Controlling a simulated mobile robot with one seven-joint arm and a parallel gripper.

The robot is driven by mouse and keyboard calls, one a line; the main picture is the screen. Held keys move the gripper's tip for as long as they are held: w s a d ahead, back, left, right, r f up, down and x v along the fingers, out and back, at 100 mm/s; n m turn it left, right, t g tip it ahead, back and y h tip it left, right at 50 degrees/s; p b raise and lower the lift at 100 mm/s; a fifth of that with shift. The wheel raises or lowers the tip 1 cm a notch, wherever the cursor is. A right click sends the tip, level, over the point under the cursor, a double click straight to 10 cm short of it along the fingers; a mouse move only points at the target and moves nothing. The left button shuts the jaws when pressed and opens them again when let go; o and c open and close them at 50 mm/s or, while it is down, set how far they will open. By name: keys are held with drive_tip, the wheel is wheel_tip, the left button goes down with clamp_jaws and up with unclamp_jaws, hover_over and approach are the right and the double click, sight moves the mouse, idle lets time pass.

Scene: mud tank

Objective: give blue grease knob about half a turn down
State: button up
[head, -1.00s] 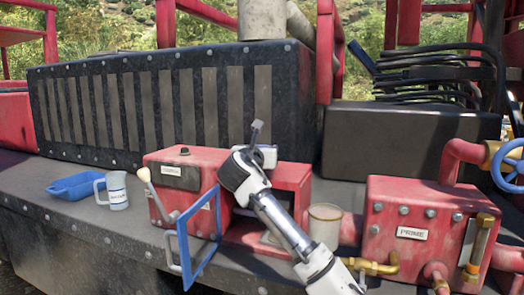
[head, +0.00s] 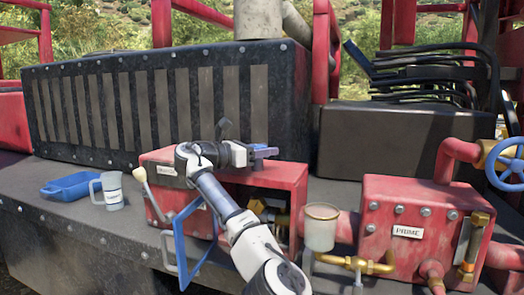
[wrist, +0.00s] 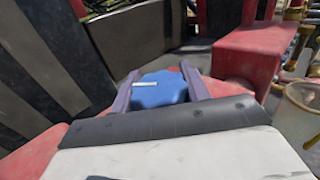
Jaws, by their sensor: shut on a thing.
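The blue knob (wrist: 160,90) sits between the two fingers in the wrist view, with a pale mark on its top. My gripper (wrist: 158,88) is shut on it, one finger on each side. In the head view my gripper (head: 262,152) is above the top of the red box (head: 285,172), pointing right. The knob is mostly hidden there by the fingers. What lies under the knob is hidden by my gripper.
The blue-framed door (head: 180,245) of the red box stands open at the front. A clear cup (head: 321,228) is right of the box, near brass piping (head: 365,265). A white mug (head: 112,190) and blue tray (head: 75,186) lie left. A blue handwheel (head: 508,165) is far right.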

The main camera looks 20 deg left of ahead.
drive_tip(key=shift+s+m+g+h, duration=0.1)
drive_tip(key=shift+m+g+h, duration=0.7)
drive_tip(key=shift+g+h, duration=0.1)
drive_tip(key=o, duration=1)
drive_tip(key=shift+d, duration=0.1)
